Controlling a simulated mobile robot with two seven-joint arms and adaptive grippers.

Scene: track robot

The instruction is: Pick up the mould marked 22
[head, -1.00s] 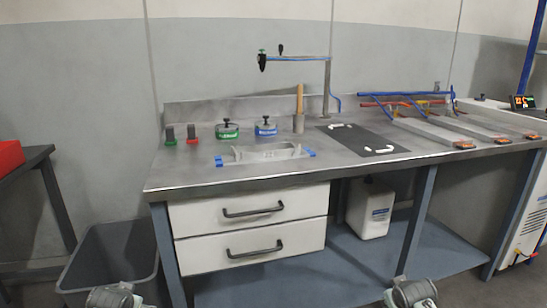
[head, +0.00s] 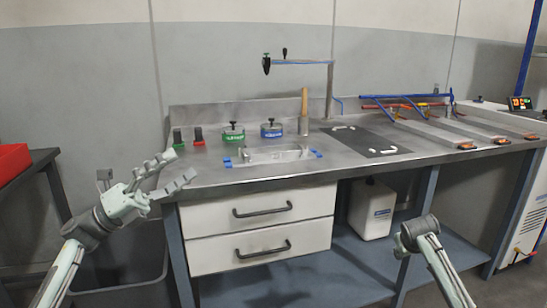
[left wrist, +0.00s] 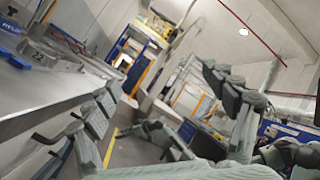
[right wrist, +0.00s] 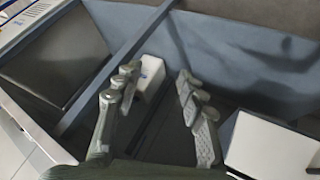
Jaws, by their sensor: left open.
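A grey metal mould (head: 275,155) lies on the metal workbench (head: 225,181) between small blue blocks near the front edge. No number on it is readable in the head view.
A wooden-handled tool (head: 304,105) and a stand with an arm (head: 329,90) are further right. Drawers (head: 265,212) hang below the top. A white canister (head: 372,208) sits on the lower shelf.

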